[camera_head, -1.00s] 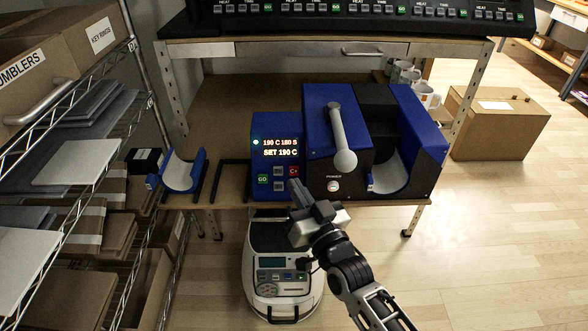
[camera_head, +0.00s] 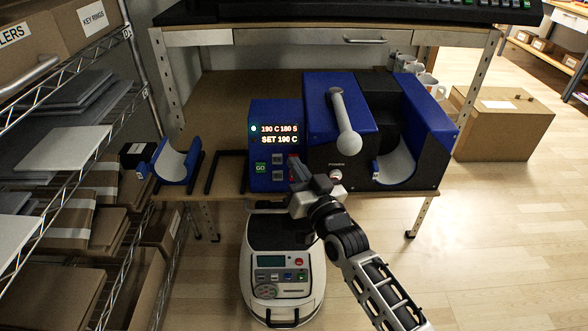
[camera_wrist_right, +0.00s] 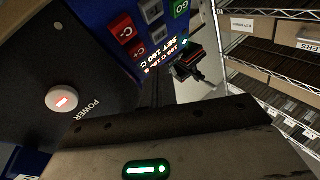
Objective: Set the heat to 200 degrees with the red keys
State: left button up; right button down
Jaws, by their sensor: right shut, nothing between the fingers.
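The blue control box (camera_head: 258,115) stands on the table, its lit display (camera_head: 280,134) reading "190 C 180 S" over "SET 190 C". The red keys are largely hidden behind my right gripper in the head view. In the right wrist view the red C- key (camera_wrist_right: 127,28) and the red C+ key (camera_wrist_right: 137,48) both show clearly. My right gripper (camera_head: 296,168) is shut and empty, its tip in front of the red keys; I cannot tell whether it touches one. My left gripper is not in view.
The mug press (camera_head: 330,110) with its grey lever (camera_head: 346,125) stands right of the box. A round power button (camera_wrist_right: 61,100) is close by. Grey keys (camera_head: 278,161) and a green GO key (camera_head: 261,167) sit left of the gripper. Shelving fills the left side.

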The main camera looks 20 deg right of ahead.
pick_arm(q)
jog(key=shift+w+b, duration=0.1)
jog(key=shift+b, duration=0.2)
pick_arm(e)
jog(key=shift+w+d+f, duration=0.2)
jog(key=shift+w+f, duration=0.15)
jog(key=shift+w, duration=0.3)
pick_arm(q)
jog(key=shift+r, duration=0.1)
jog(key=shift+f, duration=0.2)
pick_arm(e)
jog(key=shift+f, duration=0.1)
dwell(1.0)
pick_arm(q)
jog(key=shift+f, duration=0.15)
pick_arm(e)
jog(key=shift+w+d+f, duration=0.1)
jog(key=shift+w, duration=0.25)
